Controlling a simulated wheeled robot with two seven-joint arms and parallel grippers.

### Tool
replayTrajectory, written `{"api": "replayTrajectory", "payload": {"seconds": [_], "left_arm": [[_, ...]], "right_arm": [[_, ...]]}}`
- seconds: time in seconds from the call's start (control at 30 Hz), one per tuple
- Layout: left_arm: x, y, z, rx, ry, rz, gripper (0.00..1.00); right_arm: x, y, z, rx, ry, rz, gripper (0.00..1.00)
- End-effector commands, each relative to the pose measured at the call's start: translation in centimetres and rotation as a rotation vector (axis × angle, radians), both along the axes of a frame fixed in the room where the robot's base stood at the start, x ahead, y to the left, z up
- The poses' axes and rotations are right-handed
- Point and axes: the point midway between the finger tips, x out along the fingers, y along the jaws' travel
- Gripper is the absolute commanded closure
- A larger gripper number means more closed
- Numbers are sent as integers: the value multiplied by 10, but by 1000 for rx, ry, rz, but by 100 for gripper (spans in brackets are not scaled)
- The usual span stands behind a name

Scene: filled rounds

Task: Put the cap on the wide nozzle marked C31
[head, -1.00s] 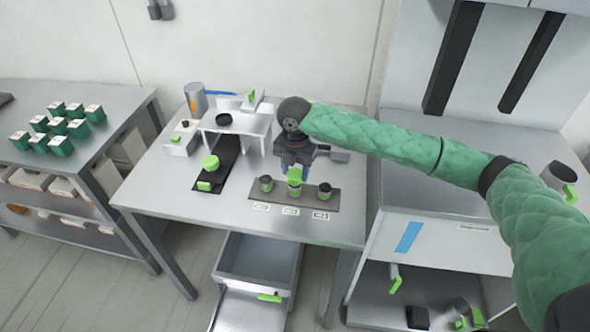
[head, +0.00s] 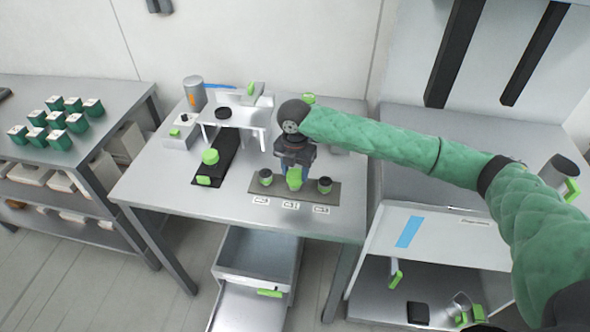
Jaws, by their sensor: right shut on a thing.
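My right gripper (head: 296,172) comes down over the middle of the grey strip (head: 334,190) on the table. It is shut on a green cap (head: 294,179). The cap sits at the middle nozzle, above a small label (head: 290,204) that seems to read C31. The cap hides nearly all of that nozzle, so I cannot tell how far it is seated. My left gripper is out of view.
A white stand (head: 262,122) and a black mat (head: 213,165) bearing a green-topped piece (head: 210,157) lie to the left. A grey canister (head: 194,95) stands behind. An open drawer (head: 258,262) is below the table. The table's front left is clear.

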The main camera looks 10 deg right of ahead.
Motion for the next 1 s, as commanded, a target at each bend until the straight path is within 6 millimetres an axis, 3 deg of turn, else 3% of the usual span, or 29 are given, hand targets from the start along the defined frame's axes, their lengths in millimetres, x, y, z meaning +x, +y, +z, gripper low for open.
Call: {"api": "replayTrajectory", "payload": {"seconds": [1.0], "left_arm": [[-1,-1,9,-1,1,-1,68]], "right_arm": [[0,0,1,-1,-1,0,75]]}}
